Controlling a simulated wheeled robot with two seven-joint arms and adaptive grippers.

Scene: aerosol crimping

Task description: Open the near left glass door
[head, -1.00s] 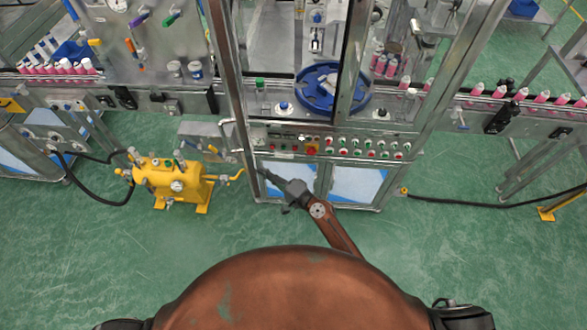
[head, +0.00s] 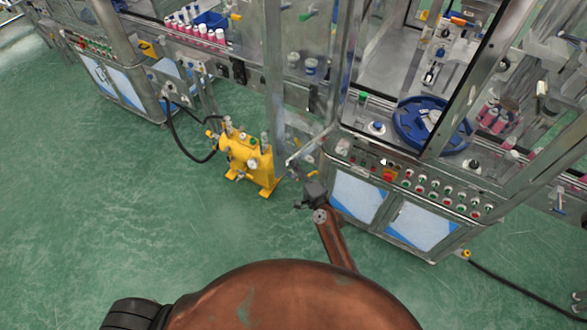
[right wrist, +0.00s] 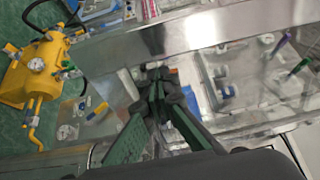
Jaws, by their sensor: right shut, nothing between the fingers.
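The near left glass door (head: 274,90) stands swung outward at the left of the machine front. Its silver edge post is apart from the machine's left post, and jars behind show through the pane. A pale bar handle (head: 305,152) is low near the door. My right gripper (head: 312,194) is below the door, by the left cabinet corner; its fingertips are hard to make out there. In the right wrist view its green-padded fingers (right wrist: 157,78) are shut and empty, beside a wide metal frame bar (right wrist: 190,38). My left gripper is not in view.
A yellow pump unit (head: 248,160) stands on the floor left of the machine, with a black hose. The button panel (head: 425,185) sits above the cabinet doors. A blue ring (head: 398,125) is inside the machine. The green floor in front is open.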

